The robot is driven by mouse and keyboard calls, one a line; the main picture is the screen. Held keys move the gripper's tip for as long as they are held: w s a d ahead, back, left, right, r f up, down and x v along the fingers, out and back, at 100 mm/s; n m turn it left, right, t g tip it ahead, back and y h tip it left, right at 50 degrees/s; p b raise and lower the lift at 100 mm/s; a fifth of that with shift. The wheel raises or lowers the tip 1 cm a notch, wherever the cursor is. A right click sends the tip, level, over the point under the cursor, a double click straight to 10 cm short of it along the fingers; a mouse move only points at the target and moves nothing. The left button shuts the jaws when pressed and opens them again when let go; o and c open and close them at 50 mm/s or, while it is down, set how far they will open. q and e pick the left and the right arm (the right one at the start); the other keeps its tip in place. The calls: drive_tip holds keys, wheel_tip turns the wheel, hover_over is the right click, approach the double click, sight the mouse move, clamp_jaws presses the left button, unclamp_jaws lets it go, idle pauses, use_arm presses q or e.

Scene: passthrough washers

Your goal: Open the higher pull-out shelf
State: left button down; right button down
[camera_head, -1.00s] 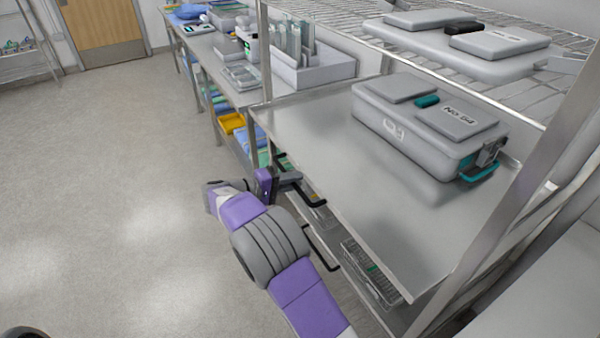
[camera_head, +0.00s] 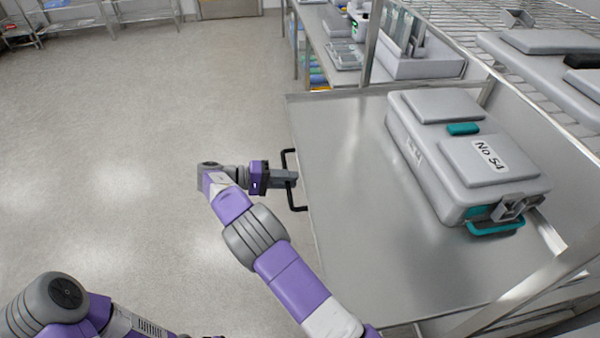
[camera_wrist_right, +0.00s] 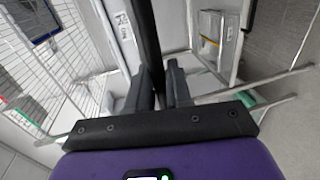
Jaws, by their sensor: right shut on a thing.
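A flat steel shelf (camera_head: 350,235) fills the right half of the head view, with a black bar handle (camera_head: 291,203) at its left edge. My right gripper (camera_head: 287,178) is at this edge, shut on the handle. In the wrist view, the dark handle bar (camera_wrist_right: 147,40) runs down between the fingers of my right gripper (camera_wrist_right: 165,88). The underside of the shelf and anything below it are hidden in the head view. My left gripper is out of view; only part of my left arm shows at the bottom left.
A grey case (camera_head: 430,170) labelled No 54 rests on the steel shelf. A wire rack (camera_head: 480,30) with other grey cases is above it at the right. A side bench (camera_head: 345,80) with trays stands behind. The floor (camera_head: 120,150) at the left is clear.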

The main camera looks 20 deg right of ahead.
drive_tip(key=shift+v, duration=0.75)
drive_tip(key=shift+f, duration=0.2)
drive_tip(key=c, duration=1.2)
unclamp_jaws()
drive_tip(key=shift+c, duration=0.2)
drive_tip(key=shift+r, duration=0.15)
